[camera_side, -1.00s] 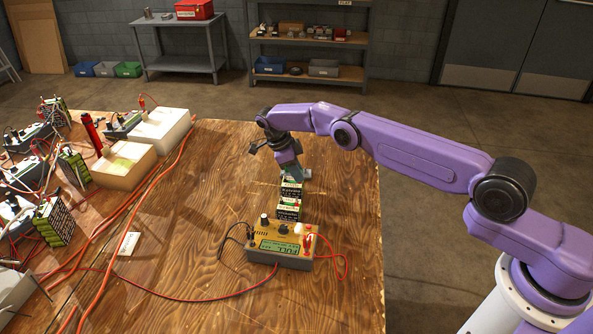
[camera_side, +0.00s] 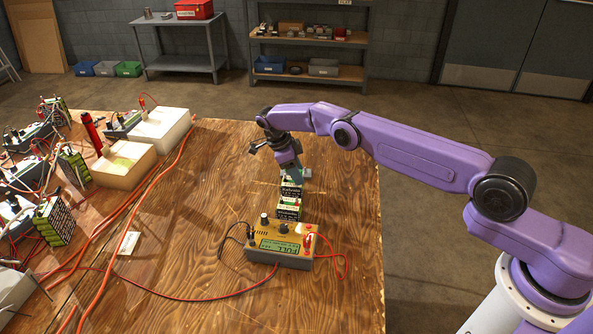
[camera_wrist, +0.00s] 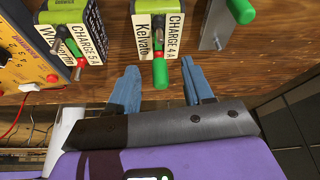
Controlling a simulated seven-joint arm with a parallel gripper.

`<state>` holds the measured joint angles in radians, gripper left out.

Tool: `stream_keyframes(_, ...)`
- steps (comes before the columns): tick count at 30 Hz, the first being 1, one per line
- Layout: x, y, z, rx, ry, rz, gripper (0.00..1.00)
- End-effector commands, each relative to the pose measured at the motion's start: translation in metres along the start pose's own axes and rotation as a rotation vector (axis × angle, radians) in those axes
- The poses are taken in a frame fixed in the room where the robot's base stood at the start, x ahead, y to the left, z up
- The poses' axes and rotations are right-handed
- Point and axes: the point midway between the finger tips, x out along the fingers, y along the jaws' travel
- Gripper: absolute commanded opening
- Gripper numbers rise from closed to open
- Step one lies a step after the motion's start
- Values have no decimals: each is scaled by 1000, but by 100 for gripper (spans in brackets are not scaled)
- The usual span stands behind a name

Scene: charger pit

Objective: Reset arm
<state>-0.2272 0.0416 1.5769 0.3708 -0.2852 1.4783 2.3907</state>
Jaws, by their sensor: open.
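My gripper (camera_side: 292,172) is above the wooden table at the far end of the row of battery packs (camera_side: 289,208). In the wrist view its two blue fingers (camera_wrist: 158,90) are apart. No pack is seen gripped. A second pack labelled "CHARGE 5 A" (camera_wrist: 90,35) stands to its left. A grey block with a green-capped post (camera_wrist: 222,22) stands to the right.
A yellow-faced meter (camera_side: 281,245) reading "FULL" stands in front of the packs, wired with red and black leads. Cables, chargers and more battery packs (camera_side: 54,221) crowd the table's left side.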

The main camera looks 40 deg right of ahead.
Motion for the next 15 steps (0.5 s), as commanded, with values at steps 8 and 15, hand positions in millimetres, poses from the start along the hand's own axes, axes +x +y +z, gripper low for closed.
stream_keyframes(8, 0, 0, 0, 0, 0, 0, 62)
stream_keyframes(15, -1, 0, 0, 0, 0, 0, 62)
